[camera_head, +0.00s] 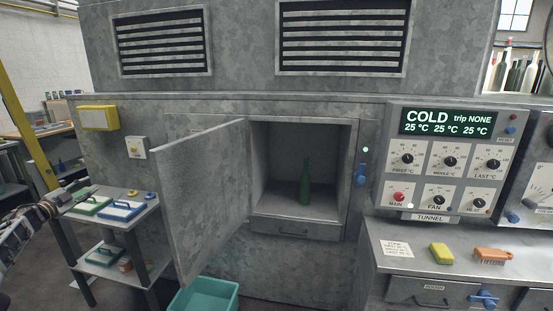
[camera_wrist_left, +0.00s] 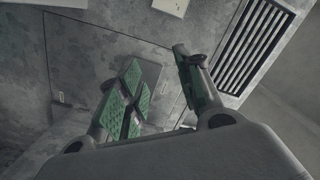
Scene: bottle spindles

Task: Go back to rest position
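My left gripper (camera_head: 46,207) shows at the left edge of the head view, beside the small shelf and well apart from the oven. In the left wrist view its two fingers (camera_wrist_left: 162,86) with green pads stand apart with nothing between them. My right gripper is in neither view. A green bottle (camera_head: 305,184) stands upright inside the open chamber (camera_head: 269,168) of the grey machine, with no gripper near it.
The chamber door (camera_head: 205,200) is swung open to the left. A teal bin (camera_head: 205,297) stands on the floor below it. A side shelf (camera_head: 150,205) holds trays. A control panel (camera_head: 447,155) and a bench (camera_head: 440,268) with a yellow block and brush are right.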

